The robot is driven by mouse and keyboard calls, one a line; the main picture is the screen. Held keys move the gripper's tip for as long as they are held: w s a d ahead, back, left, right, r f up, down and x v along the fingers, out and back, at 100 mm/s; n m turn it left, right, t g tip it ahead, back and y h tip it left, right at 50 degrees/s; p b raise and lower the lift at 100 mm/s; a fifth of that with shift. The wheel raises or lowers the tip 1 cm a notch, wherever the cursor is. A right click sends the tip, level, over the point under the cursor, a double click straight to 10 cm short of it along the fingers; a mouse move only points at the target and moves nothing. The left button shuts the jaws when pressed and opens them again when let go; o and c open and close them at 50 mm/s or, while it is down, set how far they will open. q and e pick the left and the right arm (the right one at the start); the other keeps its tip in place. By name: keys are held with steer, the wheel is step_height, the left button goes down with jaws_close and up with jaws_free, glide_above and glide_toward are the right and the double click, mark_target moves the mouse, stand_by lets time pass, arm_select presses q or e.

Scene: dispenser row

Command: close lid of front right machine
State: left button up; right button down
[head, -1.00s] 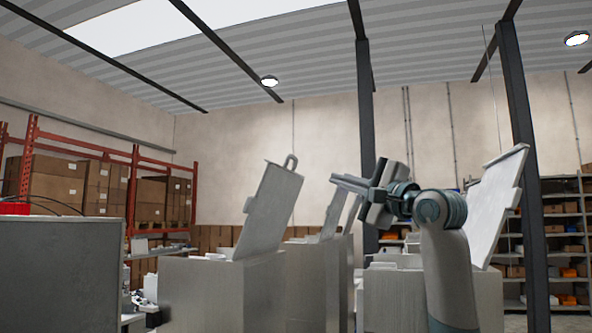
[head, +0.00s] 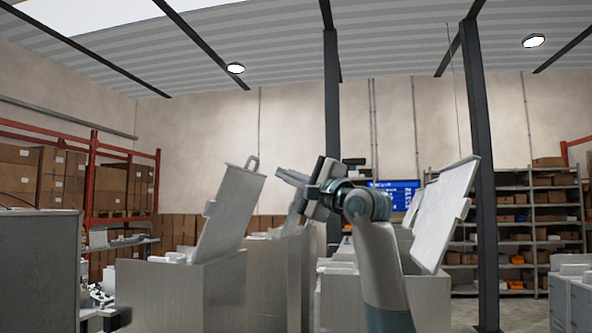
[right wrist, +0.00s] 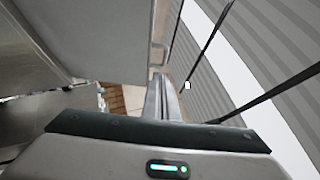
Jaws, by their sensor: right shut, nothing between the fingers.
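A grey machine (head: 180,290) stands left of centre in the head view. Its pale lid (head: 228,215) is raised, leans right and has a loop handle on top. Another machine (head: 430,300) stands at the right with its lid (head: 445,213) raised and leaning right. I cannot tell for certain which is the front right machine. My right gripper (head: 287,176) is shut and empty, right of the left-centre lid, its fingers pointing left. My left gripper is not in view.
Another machine (head: 275,265) with a raised lid stands behind, partly hidden by my right gripper. A grey box-like body (head: 38,270) fills the lower left. A dark post (head: 478,150) and shelves (head: 545,215) stand at the right.

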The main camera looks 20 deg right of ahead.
steer(key=w+a+r+p, duration=0.2)
steer(key=w+a+p, duration=0.2)
steer(key=w+p, duration=0.1)
steer(key=shift+a+r, duration=0.3)
steer(key=shift+a, duration=0.1)
steer(key=shift+a+r, duration=0.1)
stand_by(0.3)
